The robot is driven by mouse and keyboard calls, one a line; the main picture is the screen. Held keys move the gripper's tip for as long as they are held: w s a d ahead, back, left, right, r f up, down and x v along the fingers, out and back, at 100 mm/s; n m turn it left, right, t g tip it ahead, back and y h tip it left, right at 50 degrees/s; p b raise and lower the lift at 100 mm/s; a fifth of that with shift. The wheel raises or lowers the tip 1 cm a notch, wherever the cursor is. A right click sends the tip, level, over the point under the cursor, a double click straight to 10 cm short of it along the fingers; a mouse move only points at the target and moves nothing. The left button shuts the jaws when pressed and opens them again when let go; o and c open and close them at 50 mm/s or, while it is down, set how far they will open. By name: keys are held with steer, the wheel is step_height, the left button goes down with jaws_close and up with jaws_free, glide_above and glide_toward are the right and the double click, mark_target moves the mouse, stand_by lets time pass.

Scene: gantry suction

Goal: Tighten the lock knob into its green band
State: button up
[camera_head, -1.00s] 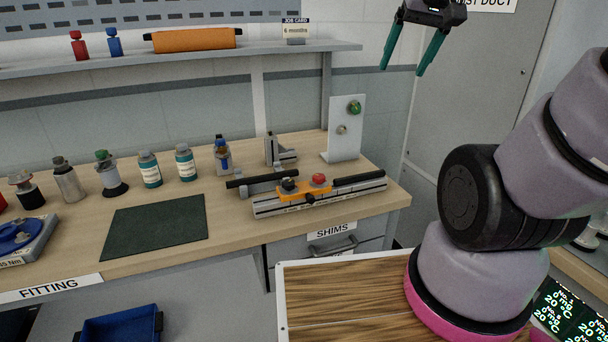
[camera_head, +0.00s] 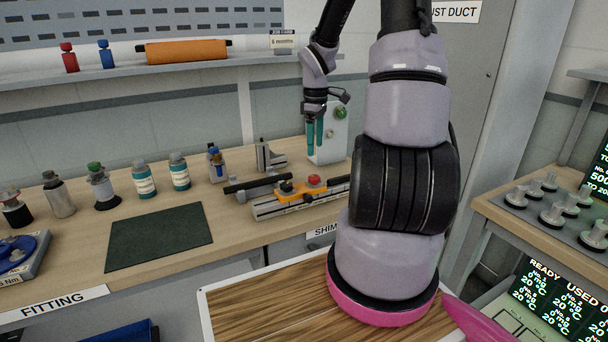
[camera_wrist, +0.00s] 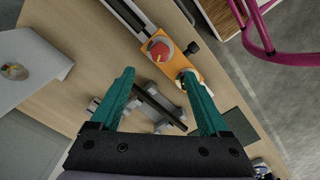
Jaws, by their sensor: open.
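An orange carriage (camera_head: 302,192) sits on a grey slotted rail (camera_head: 282,207) on the bench. It carries a red knob (camera_head: 314,180) and a dark knob (camera_head: 286,187). I cannot tell which is the lock knob, and I cannot make out a green band on either. In the wrist view the red knob (camera_wrist: 160,48) lies beyond the gap between the fingertips, and the right fingertip partly covers the dark knob's place on the carriage (camera_wrist: 185,60). My gripper (camera_head: 315,148) is open and empty, pointing down behind the rail, above the bench; its teal fingers also show in the wrist view (camera_wrist: 158,74).
A white upright plate (camera_head: 322,147) with a green knob (camera_head: 340,112) stands close behind my gripper. A black bar (camera_head: 258,184) on a grey mount lies behind the rail. Several bottles stand left, and a dark mat (camera_head: 158,237) is clear. My arm hides the rail's right end.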

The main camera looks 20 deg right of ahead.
mark_target(314, 177)
step_height(314, 177, down, 10)
steer(key=shift+f, duration=0.15)
stand_by(0.3)
steer(key=shift+c, duration=0.3)
jaws_close()
steer(key=shift+m, duration=0.3)
steer(key=m, duration=0.3)
steer(key=shift+m, duration=2.6)
